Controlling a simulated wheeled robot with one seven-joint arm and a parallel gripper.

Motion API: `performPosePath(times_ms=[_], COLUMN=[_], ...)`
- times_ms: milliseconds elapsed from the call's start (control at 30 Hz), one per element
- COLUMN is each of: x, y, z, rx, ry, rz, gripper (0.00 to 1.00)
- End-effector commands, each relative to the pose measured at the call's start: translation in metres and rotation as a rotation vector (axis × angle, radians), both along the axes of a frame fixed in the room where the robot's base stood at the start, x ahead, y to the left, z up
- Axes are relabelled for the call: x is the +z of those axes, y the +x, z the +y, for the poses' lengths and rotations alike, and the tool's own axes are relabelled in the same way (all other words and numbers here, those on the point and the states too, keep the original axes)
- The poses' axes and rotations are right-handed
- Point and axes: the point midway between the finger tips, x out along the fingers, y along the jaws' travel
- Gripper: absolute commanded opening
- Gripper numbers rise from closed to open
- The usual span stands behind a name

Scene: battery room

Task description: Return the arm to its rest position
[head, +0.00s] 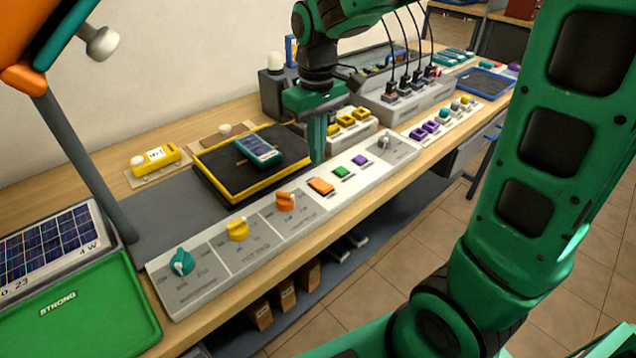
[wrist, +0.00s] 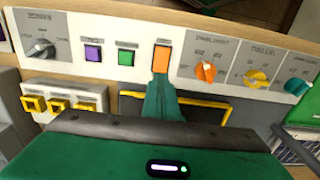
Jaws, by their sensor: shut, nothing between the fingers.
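My green arm comes in over the bench from the upper middle of the head view. My gripper (head: 317,158) points down, shut and empty, behind the control panel (head: 262,262) and by the right side of the yellow-rimmed black tray (head: 213,185). In the wrist view the closed fingers (wrist: 162,80) reach up toward the orange button (wrist: 162,57). I cannot tell whether they touch anything. The orange button also shows in the head view (head: 320,187), in front of the gripper. A teal device (head: 259,149) lies in the tray.
The panel carries teal (head: 182,262), yellow (head: 237,229) and orange (head: 286,201) knobs. A grey unit with plugged cables (head: 405,100) stands behind on the right. A green case (head: 85,310) and solar panel (head: 45,246) are at left. A grey post (head: 88,150) rises there.

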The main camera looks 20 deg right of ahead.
Motion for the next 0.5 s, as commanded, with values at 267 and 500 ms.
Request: performPosePath(times_ms=[267,500], x=[0.014,0.014], y=[0.000,0.000], z=[0.000,0.000], rx=[0.000,0.000], ry=[0.000,0.000], rz=[-0.001,0.000], gripper=[0.00,0.00])
